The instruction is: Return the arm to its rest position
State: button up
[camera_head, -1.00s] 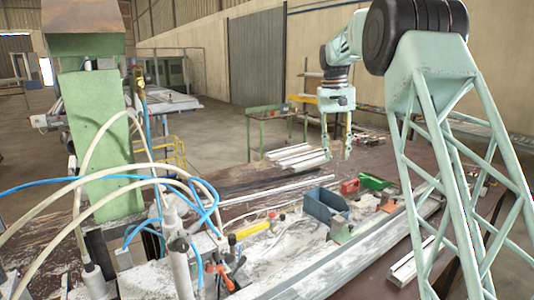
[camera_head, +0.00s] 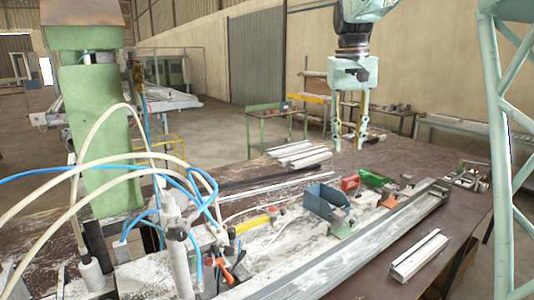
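My gripper (camera_head: 349,142) hangs above the far part of the brown bench (camera_head: 455,215), pointing down. Its two fingers are spread apart with nothing between them. The fingertips are above the bench top and to the right of the stacked profiles. My arm comes down from the top of the picture, and its upper links are partly cut off by the frame.
Several pale profiles (camera_head: 298,154) lie stacked at the back. A blue bin (camera_head: 325,201), a red bin (camera_head: 350,183) and a green bin (camera_head: 374,178) stand mid-bench. A short profile (camera_head: 418,254) lies front right. A green clamp column (camera_head: 95,140) with hoses stands left.

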jog(key=s+a+f+t+b, duration=0.15)
jog(key=s+b, duration=0.25)
jog(key=s, duration=2.2)
jog(key=s+f+b, duration=0.1)
jog(key=s+f, duration=0.3)
jog(key=s, duration=0.4)
jog(key=s+a+f+t+b, duration=0.1)
jog(key=s+f, duration=0.4)
jog(key=s, duration=0.4)
jog(key=s+f+b, duration=0.1)
jog(key=s+f, duration=0.4)
jog(key=s, duration=0.3)
jog(key=shift+s+a+f+n+t+y+b, duration=0.2)
jog(key=shift+a+n+t+y+b, duration=0.1)
jog(key=shift+t+y+b, duration=0.1)
jog(key=shift+r, duration=0.1)
jog(key=shift+c, duration=0.2)
